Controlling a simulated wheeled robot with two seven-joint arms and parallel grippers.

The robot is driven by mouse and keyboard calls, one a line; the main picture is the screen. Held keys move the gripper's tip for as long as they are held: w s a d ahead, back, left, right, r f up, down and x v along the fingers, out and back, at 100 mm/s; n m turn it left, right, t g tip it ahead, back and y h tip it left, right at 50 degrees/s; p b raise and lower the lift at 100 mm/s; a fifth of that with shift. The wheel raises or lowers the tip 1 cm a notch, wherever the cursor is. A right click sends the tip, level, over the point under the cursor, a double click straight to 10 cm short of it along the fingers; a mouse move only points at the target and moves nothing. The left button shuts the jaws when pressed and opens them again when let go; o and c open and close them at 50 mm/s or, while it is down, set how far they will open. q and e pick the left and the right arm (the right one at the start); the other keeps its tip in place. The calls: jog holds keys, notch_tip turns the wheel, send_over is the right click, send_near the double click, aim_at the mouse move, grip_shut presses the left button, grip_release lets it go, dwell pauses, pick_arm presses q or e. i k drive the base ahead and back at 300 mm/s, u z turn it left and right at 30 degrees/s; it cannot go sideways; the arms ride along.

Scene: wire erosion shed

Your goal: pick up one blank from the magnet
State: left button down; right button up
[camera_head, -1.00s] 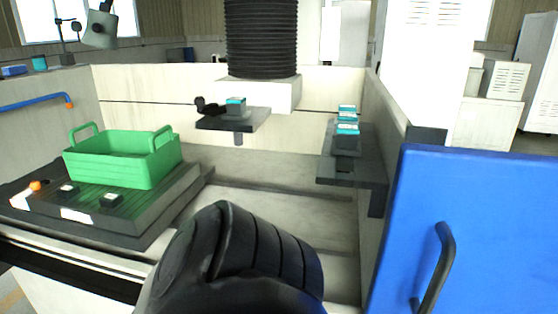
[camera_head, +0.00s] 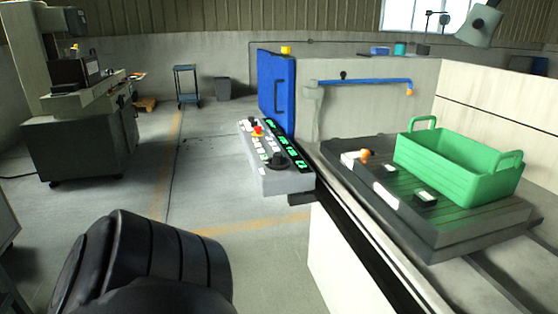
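Two small dark blocks with pale tops, one nearer (camera_head: 425,197) and one farther (camera_head: 389,171), sit on the slab in front of the basket. A black link of my own arm fills the lower left. Neither gripper's fingers show.
A control panel (camera_head: 274,160) with buttons and a blue door (camera_head: 276,92) stand left of the slab. A blue pipe (camera_head: 360,82) runs behind it. A grey machine (camera_head: 80,130) and a small cart (camera_head: 187,85) stand farther back. The floor between is clear.

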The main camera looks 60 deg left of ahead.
aim_at(388, 170)
jog(key=u, duration=1.9)
jog(key=i, duration=0.1)
